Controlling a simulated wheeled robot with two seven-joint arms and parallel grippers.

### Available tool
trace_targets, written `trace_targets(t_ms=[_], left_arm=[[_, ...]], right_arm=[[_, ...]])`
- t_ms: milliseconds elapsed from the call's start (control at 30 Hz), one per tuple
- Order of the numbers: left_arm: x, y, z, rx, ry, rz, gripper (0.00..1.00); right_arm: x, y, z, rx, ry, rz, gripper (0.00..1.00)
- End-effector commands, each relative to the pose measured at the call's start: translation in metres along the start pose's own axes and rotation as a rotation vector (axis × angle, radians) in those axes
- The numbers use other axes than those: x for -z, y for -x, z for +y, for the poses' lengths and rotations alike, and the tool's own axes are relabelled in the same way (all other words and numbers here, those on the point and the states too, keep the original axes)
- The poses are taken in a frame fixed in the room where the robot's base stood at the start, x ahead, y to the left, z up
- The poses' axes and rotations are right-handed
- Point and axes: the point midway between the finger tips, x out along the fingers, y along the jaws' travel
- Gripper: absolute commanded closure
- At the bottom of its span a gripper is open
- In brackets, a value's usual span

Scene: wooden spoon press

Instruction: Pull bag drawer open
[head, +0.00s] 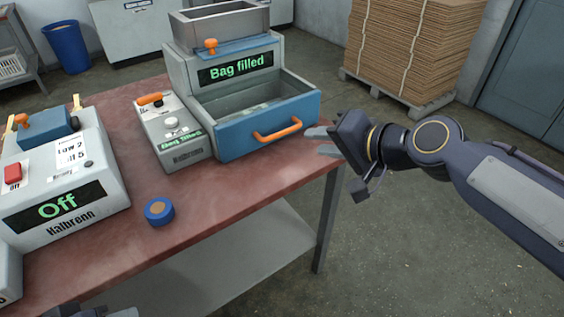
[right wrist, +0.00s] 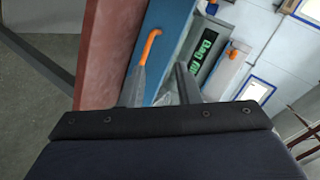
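The bag drawer has a blue front (head: 235,140) with an orange handle (head: 278,131). It stands out from the grey machine, and its open top shows a grey inside with something pale in it. The display (head: 236,66) reads "Bag filled". My right gripper (head: 320,141) is open and empty, just right of the drawer front, apart from the handle. In the right wrist view, the handle (right wrist: 149,46) shows beyond the left fingertip, with the blue front (right wrist: 172,30) behind the fingers. Only a bit of my left gripper (head: 95,311) shows at the bottom edge; its fingers are unclear.
A control box (head: 172,131) stands close left of the drawer. A larger machine reading "Off" (head: 57,205) is at the left. A blue round object (head: 159,211) lies on the red table (head: 225,215). Stacked cardboard (head: 415,45) stands on a pallet behind. Floor right of the table is clear.

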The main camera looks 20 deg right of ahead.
Motion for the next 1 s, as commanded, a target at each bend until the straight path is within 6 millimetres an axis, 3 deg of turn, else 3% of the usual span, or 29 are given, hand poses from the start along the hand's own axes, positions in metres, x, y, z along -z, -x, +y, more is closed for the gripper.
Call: trace_targets(t_ms=[33,100,300,400,533,733,1000], left_arm=[[-0.019,-0.037,-0.017,0.0,0.0,0.0,0.64],[-0.031,-0.061,-0.028,0.0,0.0,0.0,0.64],[-0.061,-0.121,-0.056,0.0,0.0,0.0,0.64],[-0.071,-0.141,-0.064,0.0,0.0,0.0,0.64],[-0.077,-0.153,-0.07,0.0,0.0,0.001,0.64],[-0.078,-0.155,-0.071,0.0,0.0,0.001,0.64],[-0.08,-0.16,-0.073,0.0,0.0,0.001,0.64]], right_arm=[[-0.003,-0.028,0.024,0.028,-0.044,0.02,0.7],[0.004,-0.05,0.032,0.069,-0.111,0.053,0.7],[0.022,-0.106,0.052,0.174,-0.298,0.135,0.7],[0.03,-0.124,0.059,0.211,-0.369,0.163,0.7],[0.037,-0.137,0.061,0.242,-0.426,0.186,0.7],[0.043,-0.149,0.057,0.251,-0.447,0.192,0.7],[0.053,-0.19,0.049,0.249,-0.445,0.192,0.7]])
